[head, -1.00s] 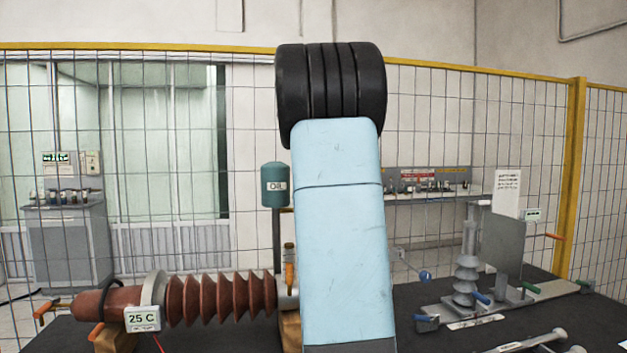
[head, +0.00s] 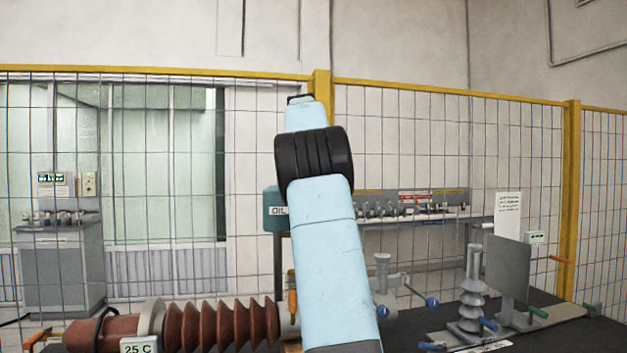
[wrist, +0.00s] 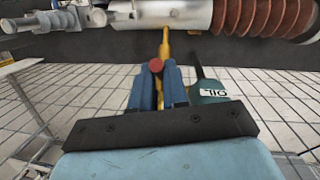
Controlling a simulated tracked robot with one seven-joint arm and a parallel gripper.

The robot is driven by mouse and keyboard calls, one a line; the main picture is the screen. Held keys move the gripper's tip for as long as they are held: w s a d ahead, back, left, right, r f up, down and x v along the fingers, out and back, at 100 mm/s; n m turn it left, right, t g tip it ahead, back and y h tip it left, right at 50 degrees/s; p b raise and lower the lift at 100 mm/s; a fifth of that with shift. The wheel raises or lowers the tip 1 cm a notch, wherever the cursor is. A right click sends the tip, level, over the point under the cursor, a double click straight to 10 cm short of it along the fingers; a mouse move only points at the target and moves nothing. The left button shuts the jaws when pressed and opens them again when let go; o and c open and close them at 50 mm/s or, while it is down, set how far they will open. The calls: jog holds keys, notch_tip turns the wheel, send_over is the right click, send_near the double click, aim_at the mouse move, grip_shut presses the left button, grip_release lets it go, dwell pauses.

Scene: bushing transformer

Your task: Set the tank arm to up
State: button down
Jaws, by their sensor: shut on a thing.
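The teal oil tank (head: 270,198), marked OIL, stands behind the brown ribbed bushing (head: 190,328), partly hidden by my arm. In the wrist view the tank (wrist: 210,88) shows upside down, just right of my gripper. My gripper (wrist: 156,70) has blue fingers shut on a yellow handle with a red end (wrist: 156,65). A yellow-orange bar (wrist: 165,42) runs from there towards the grey metal end of the bushing (wrist: 170,14). The tank's supporting arm cannot be made out clearly. In the head view my gripper is hidden behind my own arm.
Grey apparatus with blue knobs (head: 388,280) stands right of my arm, and an insulator stand with a grey plate (head: 508,268) is further right. A 25 C display (head: 139,346) sits at the bushing. A yellow-framed mesh fence (head: 440,88) closes off the back.

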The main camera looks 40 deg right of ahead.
jog(key=shift+w, duration=0.1)
jog(key=c, duration=1.1)
grip_release()
